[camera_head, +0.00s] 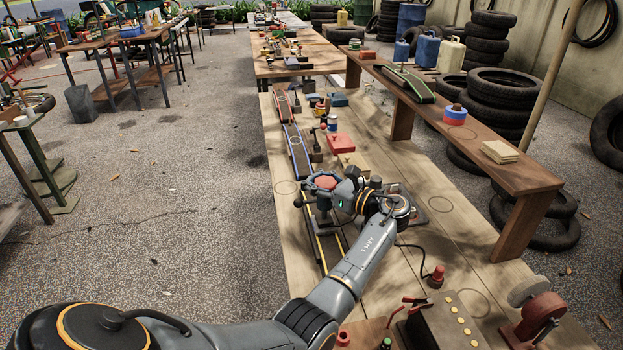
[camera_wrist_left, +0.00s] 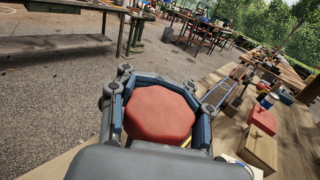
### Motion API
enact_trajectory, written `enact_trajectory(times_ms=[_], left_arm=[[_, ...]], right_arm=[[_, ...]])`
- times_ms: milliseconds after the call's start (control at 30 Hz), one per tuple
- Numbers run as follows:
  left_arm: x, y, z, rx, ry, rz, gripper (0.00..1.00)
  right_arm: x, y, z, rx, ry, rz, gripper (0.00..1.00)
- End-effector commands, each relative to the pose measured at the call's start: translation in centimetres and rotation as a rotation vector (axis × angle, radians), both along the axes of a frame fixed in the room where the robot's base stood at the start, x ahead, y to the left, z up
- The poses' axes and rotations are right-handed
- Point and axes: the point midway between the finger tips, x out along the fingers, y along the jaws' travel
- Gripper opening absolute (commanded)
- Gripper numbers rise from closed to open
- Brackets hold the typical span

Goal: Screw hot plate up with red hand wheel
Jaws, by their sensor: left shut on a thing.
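The red hand wheel (camera_head: 326,182) is on the long wooden table, at the middle of the head view. It looks like a red, many-sided knob. In the left wrist view, the red hand wheel (camera_wrist_left: 158,115) fills the space between the blue-grey fingers. My left gripper (camera_head: 319,186) is shut around it from the side, and its fingers also show in the wrist view (camera_wrist_left: 159,78). A dark stand (camera_head: 325,222) shows below the wheel. I cannot make out the hot plate for certain; my wrist covers part of that area. My right gripper is not in view.
Long narrow ramps (camera_head: 298,150) run along the table's left edge. Red (camera_head: 340,143) and tan boxes stand beyond the gripper. A box with yellow buttons (camera_head: 449,325) and a grinder-like machine (camera_head: 535,315) are near right. A raised shelf (camera_head: 470,145) runs along the right.

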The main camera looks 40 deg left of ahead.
Motion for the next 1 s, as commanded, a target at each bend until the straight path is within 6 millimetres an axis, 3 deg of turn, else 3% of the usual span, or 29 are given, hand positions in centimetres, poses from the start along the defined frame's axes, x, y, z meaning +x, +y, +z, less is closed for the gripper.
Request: enact_trajectory(times_ms=[933,967,1000], left_arm=[[0.07,-0.09,-0.01,-0.001,0.000,0.005,0.00],[0.07,-0.09,-0.01,-0.001,0.000,0.005,0.33],[0.07,-0.09,0.00,-0.001,-0.001,0.005,0.41]], right_arm=[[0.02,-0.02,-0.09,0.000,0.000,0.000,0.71],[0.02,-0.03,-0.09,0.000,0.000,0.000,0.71],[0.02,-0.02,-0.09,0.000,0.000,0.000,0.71]])
